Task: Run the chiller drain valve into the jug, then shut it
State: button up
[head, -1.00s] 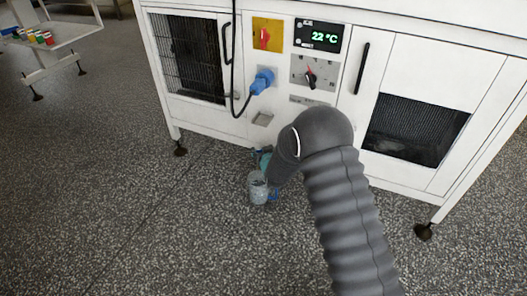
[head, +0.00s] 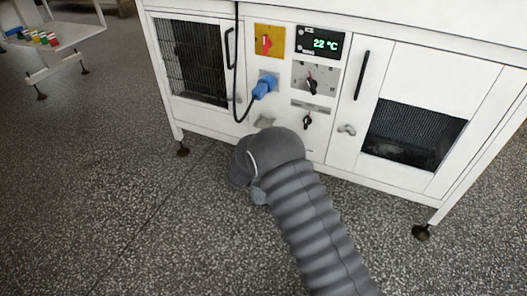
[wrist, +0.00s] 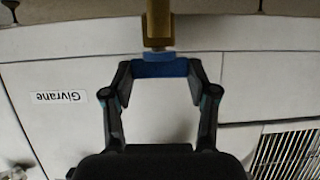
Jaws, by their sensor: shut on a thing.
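The drain valve shows in the wrist view as a brass body (wrist: 159,24) with a blue handle (wrist: 160,70). My gripper (wrist: 160,77) is closed with its fingertips on either side of the blue handle. How far the valve is turned cannot be told, and no flow is seen. In the head view my dark arm covers the gripper and the valve. A small grey part of the jug (head: 258,194) shows at the arm's lower left edge; the rest is hidden. The jug is not seen in the wrist view.
The white chiller cabinet (head: 212,118) has a 22 °C display (head: 320,44), a red switch (head: 267,41), a blue plug (head: 264,86) and a black knob (head: 307,121). A low table (head: 70,35) stands far left. Speckled floor is open in front.

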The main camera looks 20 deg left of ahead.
jog(key=shift+m+h, duration=0.3)
jog(key=shift+h, duration=0.1)
jog(key=o, duration=1.2)
jog(key=shift+c, duration=0.2)
jog(key=v, duration=1.2)
jog(key=shift+a, duration=0.1)
